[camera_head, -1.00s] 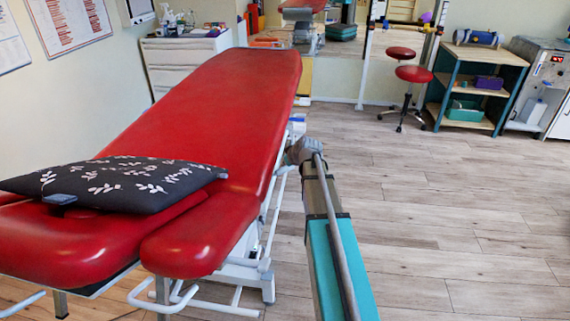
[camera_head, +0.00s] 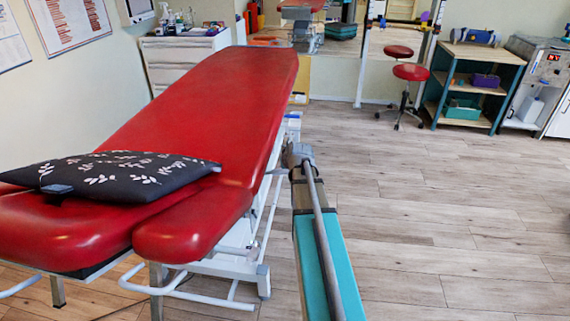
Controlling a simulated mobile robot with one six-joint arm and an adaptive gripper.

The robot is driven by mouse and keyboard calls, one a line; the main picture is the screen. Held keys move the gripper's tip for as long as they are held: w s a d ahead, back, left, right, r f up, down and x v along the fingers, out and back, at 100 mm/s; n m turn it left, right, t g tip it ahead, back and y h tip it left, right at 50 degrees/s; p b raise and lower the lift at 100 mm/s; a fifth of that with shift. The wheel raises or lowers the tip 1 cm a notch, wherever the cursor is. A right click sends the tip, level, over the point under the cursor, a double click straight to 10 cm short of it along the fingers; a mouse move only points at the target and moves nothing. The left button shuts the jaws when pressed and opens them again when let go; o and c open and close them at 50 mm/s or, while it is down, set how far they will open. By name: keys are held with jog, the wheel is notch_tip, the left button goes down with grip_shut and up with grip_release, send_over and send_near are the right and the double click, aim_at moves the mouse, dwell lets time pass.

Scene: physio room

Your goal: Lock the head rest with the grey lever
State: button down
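The red treatment table (camera_head: 215,110) runs from the near left to the back. Its near end has a red padded section (camera_head: 50,235), which may be the head rest, and a separate red side pad (camera_head: 190,228). A small blue-grey block (camera_head: 57,189) shows at the front edge of the pillow; I cannot tell whether it is the grey lever. No other grey lever can be made out. My arm reaches forward just right of the table. Its grey far end (camera_head: 299,154) is beside the table's right edge; I cannot make out gripper fingers there.
A dark pillow with white leaf patterns (camera_head: 125,177) lies on the table's near part. White frame tubes (camera_head: 190,289) stick out low beneath the near end. The wooden floor (camera_head: 440,220) on the right is clear. A red stool (camera_head: 410,73) and a shelf (camera_head: 475,85) stand far back.

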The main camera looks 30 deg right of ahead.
aim_at(285, 172)
jog(key=shift+s+a, duration=0.3)
jog(key=shift+s, duration=0.4)
jog(key=shift+s+a, duration=0.3)
jog(key=shift+s, duration=0.4)
jog(key=shift+s+a, duration=0.1)
jog(key=shift+a, duration=0.05)
